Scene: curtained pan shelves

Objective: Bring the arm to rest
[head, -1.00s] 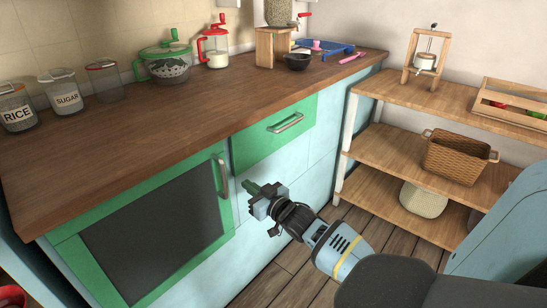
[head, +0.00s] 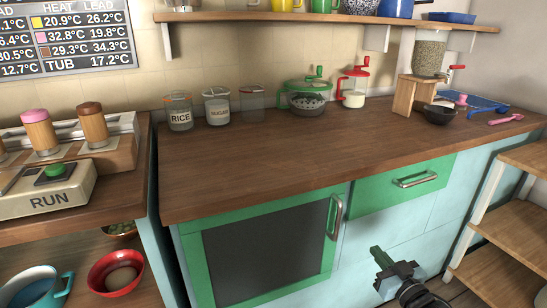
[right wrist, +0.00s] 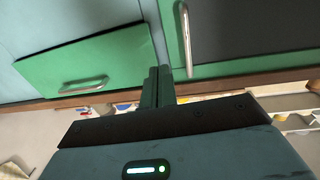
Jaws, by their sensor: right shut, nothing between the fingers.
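My right gripper (head: 381,258) is at the lower right of the head view, in front of the pale blue cabinet face, below the green drawer (head: 400,184) and to the right of the green-framed door (head: 265,245). Its green fingers are together with nothing between them. In the right wrist view the closed fingers (right wrist: 157,86) point at the cabinet, between the drawer (right wrist: 88,62) and the dark door panel (right wrist: 250,30). The drawer and door look shut. My left gripper is not in view.
The wooden counter (head: 300,160) carries jars, a green-lidded bowl (head: 305,98) and a black bowl (head: 439,114). Wooden shelves (head: 505,240) stand close to the right of my right arm. At left are a RUN button box (head: 45,198) and a red bowl (head: 117,272).

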